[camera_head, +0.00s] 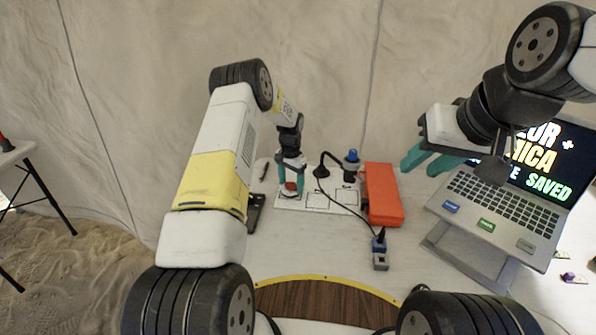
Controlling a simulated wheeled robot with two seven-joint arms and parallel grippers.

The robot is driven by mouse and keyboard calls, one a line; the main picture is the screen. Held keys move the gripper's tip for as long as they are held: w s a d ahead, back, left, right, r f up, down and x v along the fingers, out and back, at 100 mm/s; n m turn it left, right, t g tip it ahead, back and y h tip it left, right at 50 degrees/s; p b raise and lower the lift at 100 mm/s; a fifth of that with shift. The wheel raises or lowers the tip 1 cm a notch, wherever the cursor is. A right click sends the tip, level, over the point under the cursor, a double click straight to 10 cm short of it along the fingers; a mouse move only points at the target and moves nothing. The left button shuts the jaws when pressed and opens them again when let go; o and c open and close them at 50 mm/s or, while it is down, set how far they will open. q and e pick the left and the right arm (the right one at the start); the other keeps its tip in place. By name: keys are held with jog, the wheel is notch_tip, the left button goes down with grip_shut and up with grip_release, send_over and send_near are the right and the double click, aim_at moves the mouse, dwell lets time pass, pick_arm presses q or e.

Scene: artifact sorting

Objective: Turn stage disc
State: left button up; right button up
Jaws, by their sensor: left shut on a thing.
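My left gripper (291,176) points down over the left end of a white board (318,205) on the table. Its teal fingers are shut on a small red thing, which I take to be the stage disc (291,187). The fingers hide much of it, so its outline and turn angle cannot be told. My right gripper (428,160) hangs in the air left of the laptop, its teal fingers apart and nothing seen between them.
A black curved-neck device (322,171) and a blue-topped device (352,160) stand by the board. An orange box (384,194) lies to the right. A laptop (505,195) stands on a stand at right. The front middle table is clear.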

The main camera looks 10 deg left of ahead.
aim_at(291, 186)
pick_arm(q)
jog(key=o, duration=1.4)
notch_tip(291, 186, up, 8)
jog(key=shift+f, duration=0.1)
